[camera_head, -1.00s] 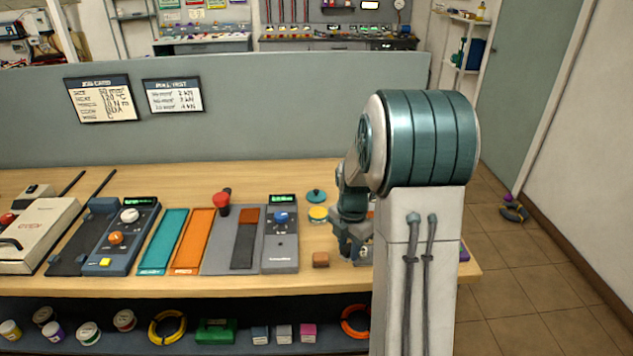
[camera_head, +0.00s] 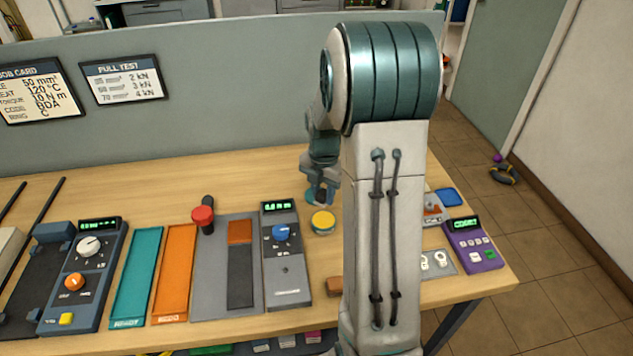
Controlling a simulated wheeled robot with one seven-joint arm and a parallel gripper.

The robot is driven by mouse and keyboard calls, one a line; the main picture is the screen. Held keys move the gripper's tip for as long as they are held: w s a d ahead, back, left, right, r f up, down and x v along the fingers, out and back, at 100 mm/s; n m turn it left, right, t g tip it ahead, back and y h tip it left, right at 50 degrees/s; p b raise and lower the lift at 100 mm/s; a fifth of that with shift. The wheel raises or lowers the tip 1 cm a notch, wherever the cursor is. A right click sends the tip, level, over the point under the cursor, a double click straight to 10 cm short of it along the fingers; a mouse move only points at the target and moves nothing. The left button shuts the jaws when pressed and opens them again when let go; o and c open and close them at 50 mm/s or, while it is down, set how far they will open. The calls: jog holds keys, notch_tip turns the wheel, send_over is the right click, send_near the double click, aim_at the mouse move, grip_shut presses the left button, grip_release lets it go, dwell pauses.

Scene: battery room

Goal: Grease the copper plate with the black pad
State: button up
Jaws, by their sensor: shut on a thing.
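My gripper (camera_head: 321,194) is at the back of the bench, above or in front of a teal lid (camera_head: 311,192). It is shut on a small dark thing, which looks like the black pad; the fingers hide most of it. An open pot with yellow contents (camera_head: 323,220) stands just in front of the gripper. A copper-coloured piece (camera_head: 240,232) lies at the far end of a dark strip on a grey board (camera_head: 211,265). I cannot tell which of these is the copper plate.
Teal (camera_head: 137,275) and orange (camera_head: 175,272) trays lie left of the board. A grey meter with a blue knob (camera_head: 285,255) stands right of it. A purple device (camera_head: 473,246) and a white card (camera_head: 437,262) are right of my arm. A grey partition (camera_head: 240,120) closes the back.

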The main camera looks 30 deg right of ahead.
aim_at(324, 220)
jog(key=shift+s+f+b, duration=0.2)
jog(key=shift+f+b, duration=0.15)
jog(key=shift+f, duration=0.15)
jog(key=shift+d+f+b, duration=0.1)
jog(key=shift+f+b, duration=1.55)
jog(key=shift+f, duration=0.8)
jog(key=shift+f+b, duration=0.45)
jog(key=shift+f, duration=0.1)
jog(key=shift+r+p, duration=2.5)
jog(key=shift+r, duration=1.05)
